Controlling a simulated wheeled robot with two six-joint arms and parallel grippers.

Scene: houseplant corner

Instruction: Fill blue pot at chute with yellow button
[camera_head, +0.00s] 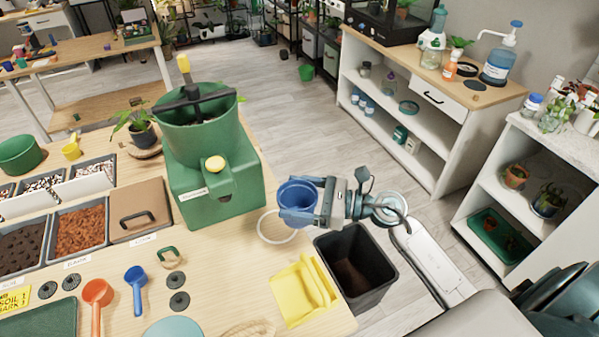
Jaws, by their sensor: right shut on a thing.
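The blue pot (297,192) is held upright in my right gripper (304,204), which comes in from the right and is shut on it. The pot is near the table's right edge, to the right of the green chute machine (222,198) and apart from it. The machine has a round yellow button (215,164) on its front and an open hopper (200,125) on top with a dark bar across it. The inside of the pot looks blue, and I see no soil in it. My left gripper is not in view.
A white ring (262,229) lies on the table below the pot. A yellow dustpan-like tray (300,292) and a black bin (354,262) are in front. Bins of soil and bark (80,230), scoops (136,282) and a lidded box (137,210) fill the table's left.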

